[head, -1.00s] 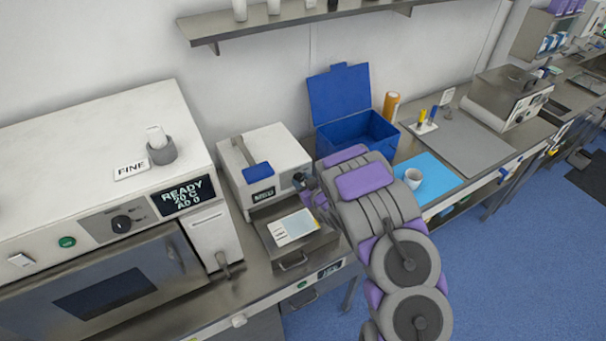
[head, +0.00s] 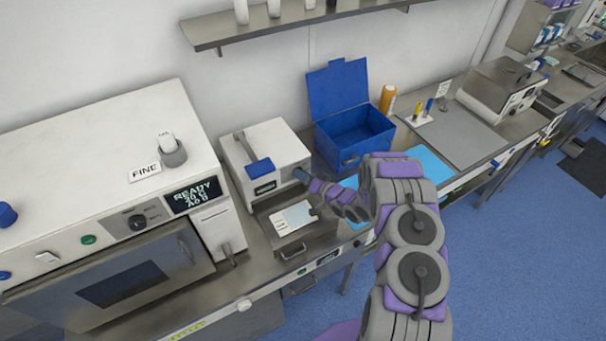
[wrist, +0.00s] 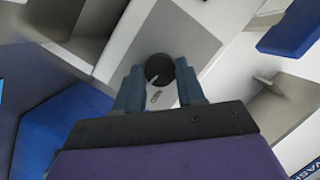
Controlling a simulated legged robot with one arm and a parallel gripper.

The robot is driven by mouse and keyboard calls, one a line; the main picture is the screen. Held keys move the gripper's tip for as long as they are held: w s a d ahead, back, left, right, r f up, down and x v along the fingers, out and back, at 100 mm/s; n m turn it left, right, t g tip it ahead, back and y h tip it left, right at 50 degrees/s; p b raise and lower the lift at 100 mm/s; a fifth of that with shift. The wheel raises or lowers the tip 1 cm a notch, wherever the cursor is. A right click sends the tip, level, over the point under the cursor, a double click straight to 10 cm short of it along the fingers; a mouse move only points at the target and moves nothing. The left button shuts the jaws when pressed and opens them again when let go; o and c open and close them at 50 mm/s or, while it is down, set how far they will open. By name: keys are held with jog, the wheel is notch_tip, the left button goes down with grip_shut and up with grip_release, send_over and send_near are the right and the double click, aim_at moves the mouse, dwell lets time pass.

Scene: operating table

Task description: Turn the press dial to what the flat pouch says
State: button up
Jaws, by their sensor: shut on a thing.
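The press (head: 262,155) is a white box with a blue-ended lever on top and a small dark display on its front. Its dial (wrist: 159,66) is a round black knob with a pale pointer mark on a grey panel. My gripper (wrist: 160,84) has its two blue fingers on either side of the dial and is shut on it. In the head view my gripper (head: 303,175) reaches the press's front right, and its fingers hide the dial. A flat pouch (head: 294,218), white and pale blue, lies on the metal surface before the press. Its print is too small to read.
A large white machine (head: 100,150) with a "FINE" label, a "READY" display and its own knob stands at left. An open blue box (head: 352,135) stands right of the press. A grey mat (head: 460,130) and blue mat (head: 432,165) lie further right.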

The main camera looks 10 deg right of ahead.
jog(key=shift+w+d+m+t+y, duration=0.15)
jog(key=shift+m+t+y, duration=0.25)
jog(key=shift+m, duration=1.1)
jog(key=shift+b, duration=0.3)
jog(key=o, duration=1)
jog(key=shift+f, duration=0.15)
jog(key=shift+o, duration=0.2)
jog(key=shift+d, duration=0.1)
jog(key=b+v, duration=0.2)
jog(key=v, duration=1.5)
jog(key=shift+d, duration=0.25)
jog(key=shift+f, duration=0.1)
